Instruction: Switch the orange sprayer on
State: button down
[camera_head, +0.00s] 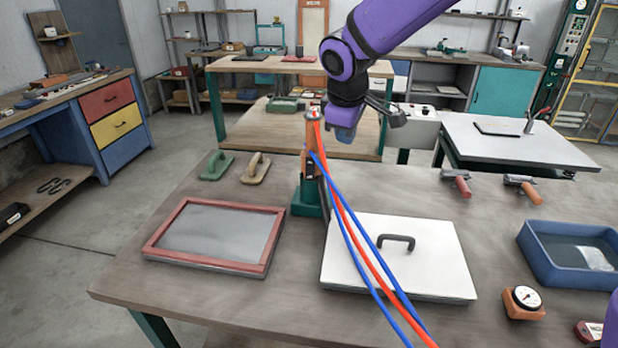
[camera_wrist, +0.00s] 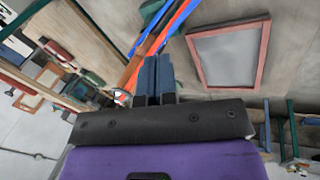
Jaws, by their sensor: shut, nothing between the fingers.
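The orange sprayer (camera_head: 309,138) stands upright in a green holder (camera_head: 307,199) near the back edge of the table, with red and blue hoses (camera_head: 345,215) running from it toward the front. My gripper (camera_head: 345,134) is just right of the sprayer's top and points down, its blue fingers together. In the wrist view the shut fingers (camera_wrist: 155,78) have nothing between them, and the sprayer's orange body (camera_wrist: 131,72) shows just left of them. I cannot tell whether the fingers touch the sprayer. Its switch cannot be made out clearly.
A red-framed screen (camera_head: 213,235) lies left of the holder, and a white lid with a black handle (camera_head: 395,258) lies right under the hoses. Two hand floats (camera_head: 256,168) lie behind the screen. A blue tray (camera_head: 535,275) and a gauge (camera_head: 523,303) are at right.

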aim_at(310, 169)
jog(key=w+a+f+n, duration=0.3)
jog(key=a+f, duration=0.4)
jog(key=a, duration=0.1)
jog(key=shift+w+a+f, duration=0.15)
jog(key=shift+a+f, duration=0.15)
jog(key=shift+f, duration=0.05)
jog(key=w+d+f, duration=0.1)
jog(key=w+f, duration=0.6)
jog(key=f, duration=0.3)
jog(key=shift+d, duration=0.2)
